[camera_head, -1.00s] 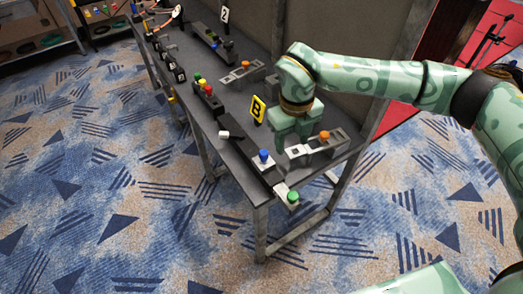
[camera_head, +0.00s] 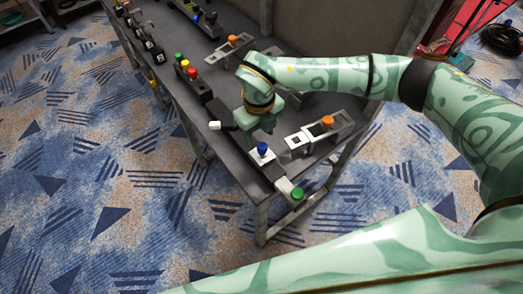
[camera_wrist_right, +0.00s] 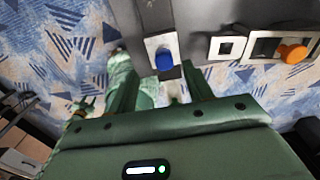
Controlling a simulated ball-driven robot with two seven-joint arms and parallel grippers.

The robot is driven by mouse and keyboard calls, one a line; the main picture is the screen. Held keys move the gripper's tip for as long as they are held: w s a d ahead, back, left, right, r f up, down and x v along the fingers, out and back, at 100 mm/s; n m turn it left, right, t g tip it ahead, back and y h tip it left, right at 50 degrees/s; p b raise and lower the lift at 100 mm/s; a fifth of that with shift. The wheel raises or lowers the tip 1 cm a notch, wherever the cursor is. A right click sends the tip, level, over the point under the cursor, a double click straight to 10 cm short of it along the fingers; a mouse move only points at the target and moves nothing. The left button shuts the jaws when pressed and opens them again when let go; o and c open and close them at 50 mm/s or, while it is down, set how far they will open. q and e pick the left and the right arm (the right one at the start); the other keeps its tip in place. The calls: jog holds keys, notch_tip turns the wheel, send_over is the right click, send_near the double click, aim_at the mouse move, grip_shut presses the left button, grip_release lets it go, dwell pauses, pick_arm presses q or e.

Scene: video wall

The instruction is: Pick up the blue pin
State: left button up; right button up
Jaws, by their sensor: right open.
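The blue pin (camera_head: 263,149) stands upright on a small pale square plate (camera_head: 258,158) near the front end of the table. It also shows in the right wrist view (camera_wrist_right: 165,60), just beyond the fingers. My right gripper (camera_head: 262,132) is just behind the blue pin in the head view, pointing down, apart from it as far as I can tell. In the right wrist view my right gripper (camera_wrist_right: 160,88) is open, with nothing between its fingers. My left gripper is not in view.
An orange knob (camera_head: 327,122) on a grey bracket (camera_head: 345,127) stands to the right. A block with green, red and yellow buttons (camera_head: 193,80) stands behind. Patterned carpet (camera_head: 90,180) lies left of the table (camera_head: 215,150).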

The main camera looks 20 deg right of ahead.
aim_at(262, 145)
jog(key=f, duration=0.2)
jog(key=f+b, duration=0.1)
jog(key=f, duration=0.3)
jog(key=shift+s+d+f, duration=0.1)
jog(key=shift+s+d, duration=0.05)
jog(key=shift+d, duration=0.2)
jog(key=c, duration=1.1)
